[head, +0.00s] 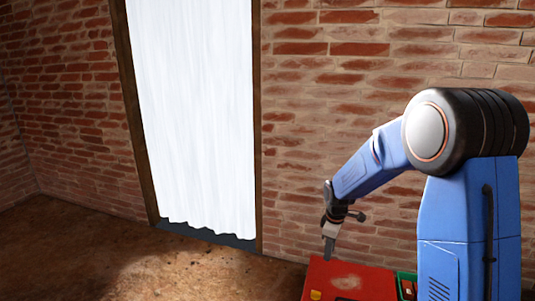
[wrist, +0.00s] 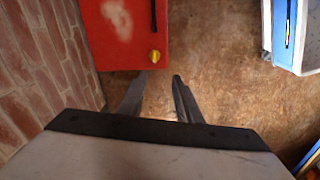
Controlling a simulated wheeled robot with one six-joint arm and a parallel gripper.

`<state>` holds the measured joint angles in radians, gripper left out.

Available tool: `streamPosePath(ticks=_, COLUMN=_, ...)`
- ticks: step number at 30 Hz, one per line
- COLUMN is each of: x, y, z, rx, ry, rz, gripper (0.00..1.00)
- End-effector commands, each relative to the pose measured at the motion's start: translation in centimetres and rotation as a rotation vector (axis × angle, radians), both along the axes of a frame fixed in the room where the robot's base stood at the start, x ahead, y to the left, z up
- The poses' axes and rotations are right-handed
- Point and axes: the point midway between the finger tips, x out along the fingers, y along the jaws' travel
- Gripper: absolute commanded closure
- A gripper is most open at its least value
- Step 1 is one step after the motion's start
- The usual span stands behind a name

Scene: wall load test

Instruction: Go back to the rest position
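My gripper (head: 329,250) hangs from the end of my blue arm in the head view, pointing down in front of the brick wall. It is above or near a red-topped surface (head: 350,277); the exact gap is hard to judge. In the wrist view, my two grey gripper fingers (wrist: 160,78) stand apart with bare floor showing between them. Nothing is held between them. The red surface (wrist: 115,35) lies beyond the fingertips at the upper left, with a yellow knob-like piece (wrist: 154,56) at its edge.
A brick wall (head: 330,130) runs behind the arm. A white curtain (head: 195,110) hangs in a dark-framed doorway on the left. A green container (head: 406,280) sits beside the red surface. The brown floor (head: 80,255) at left is clear.

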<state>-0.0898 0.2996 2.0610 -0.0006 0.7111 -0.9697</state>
Motion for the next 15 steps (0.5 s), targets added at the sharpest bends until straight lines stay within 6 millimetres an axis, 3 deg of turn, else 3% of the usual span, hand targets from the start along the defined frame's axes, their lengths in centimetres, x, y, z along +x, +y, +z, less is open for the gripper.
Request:
streamPosePath(ticks=1, x=-1.0, y=-0.3, z=1.6, rx=0.003, ry=-0.014, rz=-0.029, gripper=0.69)
streamPosePath(ticks=6, x=-4.3, y=-1.0, z=5.9, rx=0.016, ry=-0.049, rz=-0.135, gripper=0.69)
streamPosePath(ticks=15, x=-10.7, y=-2.3, z=12.0, rx=0.045, ry=-0.107, rz=-0.323, gripper=0.69)
